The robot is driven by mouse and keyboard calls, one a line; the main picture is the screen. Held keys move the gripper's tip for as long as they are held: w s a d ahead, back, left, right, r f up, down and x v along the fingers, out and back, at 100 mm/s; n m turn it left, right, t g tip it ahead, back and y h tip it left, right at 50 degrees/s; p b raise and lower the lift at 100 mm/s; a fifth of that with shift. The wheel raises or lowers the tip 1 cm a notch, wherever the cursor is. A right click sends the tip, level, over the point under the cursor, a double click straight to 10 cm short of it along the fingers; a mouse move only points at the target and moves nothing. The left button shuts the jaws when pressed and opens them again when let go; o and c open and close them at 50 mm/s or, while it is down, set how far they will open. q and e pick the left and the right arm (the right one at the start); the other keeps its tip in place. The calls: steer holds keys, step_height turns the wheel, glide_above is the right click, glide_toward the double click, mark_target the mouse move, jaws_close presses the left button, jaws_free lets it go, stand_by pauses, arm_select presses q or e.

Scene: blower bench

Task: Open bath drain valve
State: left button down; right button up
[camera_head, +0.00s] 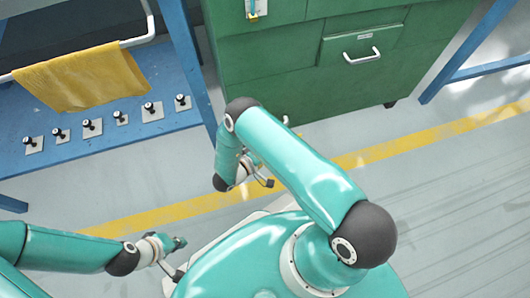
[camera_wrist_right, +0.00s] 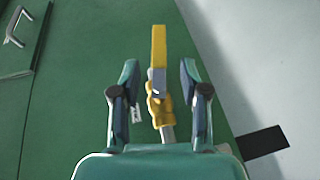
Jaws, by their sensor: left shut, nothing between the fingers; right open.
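A valve with a long yellow lever (camera_wrist_right: 158,48) shows in the right wrist view against the green cabinet side. Its yellow body (camera_wrist_right: 160,108) sits on a pale pipe end, and a small white tag shows beside it. My right gripper (camera_wrist_right: 158,70) is open, with one finger on each side of the lever and a visible gap on both sides. In the head view my right arm hides most of that gripper and this valve. My left gripper (camera_head: 178,243) is shut and empty, low at the left in the head view, away from the cabinet.
A blue bench (camera_head: 100,135) at the left carries several small knobs on plates and a yellow cloth (camera_head: 85,77) on a rail. Floor at the right is clear.

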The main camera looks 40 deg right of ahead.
steer(key=v, duration=0.6)
steer(key=shift+a, duration=0.35)
